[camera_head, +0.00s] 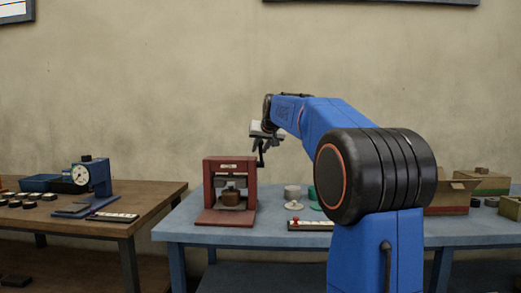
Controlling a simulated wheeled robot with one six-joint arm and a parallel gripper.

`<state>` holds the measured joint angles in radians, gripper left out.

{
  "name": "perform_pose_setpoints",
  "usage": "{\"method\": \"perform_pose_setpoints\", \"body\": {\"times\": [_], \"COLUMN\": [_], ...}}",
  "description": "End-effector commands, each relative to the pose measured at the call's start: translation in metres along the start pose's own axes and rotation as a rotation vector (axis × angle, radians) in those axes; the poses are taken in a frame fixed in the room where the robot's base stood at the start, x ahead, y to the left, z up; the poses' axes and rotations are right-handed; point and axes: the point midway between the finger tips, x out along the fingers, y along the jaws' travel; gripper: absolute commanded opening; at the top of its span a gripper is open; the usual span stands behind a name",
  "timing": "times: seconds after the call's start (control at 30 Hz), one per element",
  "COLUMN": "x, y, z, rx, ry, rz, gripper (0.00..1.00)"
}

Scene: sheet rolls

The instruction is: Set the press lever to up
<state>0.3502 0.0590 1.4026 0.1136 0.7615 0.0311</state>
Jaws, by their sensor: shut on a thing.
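The red press (209,185) stands upright on the blue table, with a dark ram above a brown round piece in its opening. The press lever (260,161) shows as a thin dark bar at the upper right side of the frame. My gripper (264,147) points down just above and right of the press top, with its dark fingers at the upper end of this bar. It is shut on the lever. The fingertips are small here, and the exact contact is hard to make out.
A white cup (292,192) and a green item (313,195) stand right of the press, behind a strip with a red knob (296,222). Cardboard boxes (447,197) stand at the right. A blue dial gauge (93,175) stands on the wooden table at left.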

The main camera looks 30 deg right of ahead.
Motion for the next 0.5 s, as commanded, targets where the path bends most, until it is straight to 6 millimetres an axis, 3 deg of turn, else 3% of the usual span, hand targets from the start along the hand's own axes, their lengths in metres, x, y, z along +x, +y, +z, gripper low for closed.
{"method": "perform_pose_setpoints", "body": {"times": [0.17,0.2,0.27,0.5], "x": [-0.0023,-0.0024,-0.0024,-0.0016], "y": [-0.0024,-0.0024,-0.0022,-0.0011], "z": [-0.0054,-0.0056,-0.0054,-0.0033], "rx": [0.000,0.000,0.000,0.000], "ry": [0.015,0.015,0.015,0.009], "rz": [-0.004,-0.004,-0.004,-0.002], "gripper": [0.00,0.31,0.43,0.43]}}
